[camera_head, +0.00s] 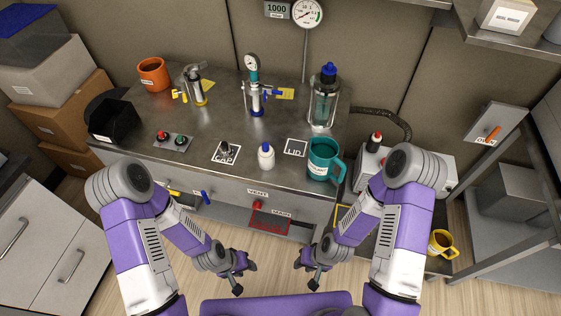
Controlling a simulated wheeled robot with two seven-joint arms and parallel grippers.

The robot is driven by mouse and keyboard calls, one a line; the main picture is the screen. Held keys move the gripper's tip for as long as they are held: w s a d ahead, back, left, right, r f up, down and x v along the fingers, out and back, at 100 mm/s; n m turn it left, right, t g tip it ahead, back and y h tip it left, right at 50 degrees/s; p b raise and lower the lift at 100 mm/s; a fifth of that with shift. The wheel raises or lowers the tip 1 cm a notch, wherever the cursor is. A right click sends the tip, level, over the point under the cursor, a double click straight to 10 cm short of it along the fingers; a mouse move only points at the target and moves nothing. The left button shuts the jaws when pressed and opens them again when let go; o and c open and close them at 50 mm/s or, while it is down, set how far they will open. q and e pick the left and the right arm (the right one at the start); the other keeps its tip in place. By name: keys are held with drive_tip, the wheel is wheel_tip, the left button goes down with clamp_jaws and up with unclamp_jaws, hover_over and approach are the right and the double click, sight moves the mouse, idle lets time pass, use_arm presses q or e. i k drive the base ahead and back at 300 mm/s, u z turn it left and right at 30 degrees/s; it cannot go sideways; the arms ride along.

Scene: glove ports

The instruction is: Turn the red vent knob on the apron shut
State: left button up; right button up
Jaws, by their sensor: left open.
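The red vent knob (257,205) sits on the front apron (228,190) of the metal bench, just below a label reading VENT. Which way its handle is turned is too small to tell. My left gripper (244,278) is open and empty, in front of the apron, below and slightly left of the knob in the picture. My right gripper (306,276) is also open and empty, below and to the right of the knob. Both grippers are apart from the knob.
A blue handle (206,197) is on the apron left of the knob, and a red-outlined area (268,223) lies below it. A teal mug (323,158) and a white bottle (266,155) stand near the bench's front edge. Floor shows between my arms.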

sight(257, 205)
drive_tip(key=z, duration=1.65)
drive_tip(key=k, duration=1.05)
drive_tip(key=u, duration=1.6)
drive_tip(key=i, duration=0.5)
